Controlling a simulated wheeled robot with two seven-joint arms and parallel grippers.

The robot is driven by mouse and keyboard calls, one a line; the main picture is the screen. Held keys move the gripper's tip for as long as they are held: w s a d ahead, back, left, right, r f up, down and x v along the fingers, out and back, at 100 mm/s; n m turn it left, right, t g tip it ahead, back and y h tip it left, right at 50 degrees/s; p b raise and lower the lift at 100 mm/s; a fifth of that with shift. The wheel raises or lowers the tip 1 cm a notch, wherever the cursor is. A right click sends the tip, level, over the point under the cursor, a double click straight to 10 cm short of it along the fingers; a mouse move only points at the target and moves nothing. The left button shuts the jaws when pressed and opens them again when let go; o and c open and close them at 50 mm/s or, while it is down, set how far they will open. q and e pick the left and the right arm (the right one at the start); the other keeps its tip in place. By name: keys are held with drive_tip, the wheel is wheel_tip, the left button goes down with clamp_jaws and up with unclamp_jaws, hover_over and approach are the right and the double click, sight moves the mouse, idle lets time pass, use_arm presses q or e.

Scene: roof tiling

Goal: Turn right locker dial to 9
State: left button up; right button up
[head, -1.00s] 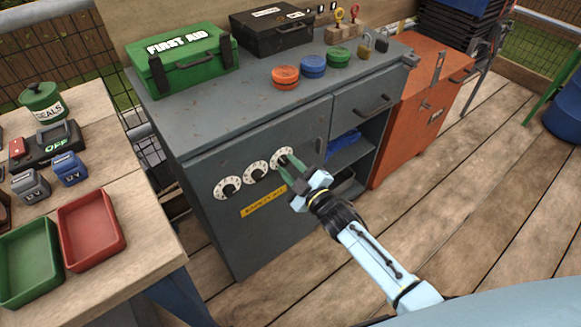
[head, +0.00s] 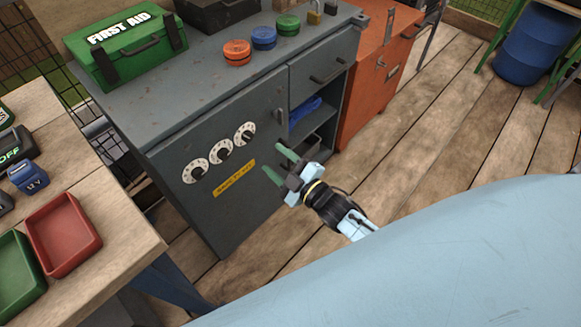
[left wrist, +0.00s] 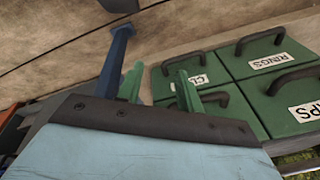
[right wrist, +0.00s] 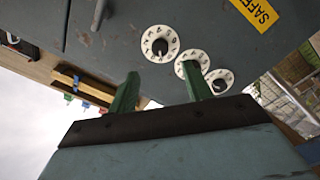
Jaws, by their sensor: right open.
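The right dial (head: 245,134) is the rightmost of three white dials with black knobs on the grey locker door (head: 215,205). It also shows in the right wrist view (right wrist: 160,44), left of the other two. Its numbers are too small to read surely. The middle dial (head: 220,150) and left dial (head: 195,171) sit beside it. My right gripper (head: 276,161) is open and empty, in front of the door, right of and below the right dial and apart from it. My left gripper (left wrist: 159,88) is open with nothing between its fingers; it shows only in the left wrist view.
A yellow label (head: 234,179) is below the dials. A door handle (head: 281,116) and open shelves with a blue item (head: 304,110) are to the right. A table with a red tray (head: 63,233) stands at left. Green drawers (left wrist: 275,55) are near my left gripper.

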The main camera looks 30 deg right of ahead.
use_arm(q)
drive_tip(key=shift+s+a+f+p, duration=0.15)
drive_tip(key=shift+s+f+p, duration=0.2)
drive_tip(key=shift+s+f, duration=0.6)
use_arm(e)
drive_tip(key=shift+v, duration=2.35)
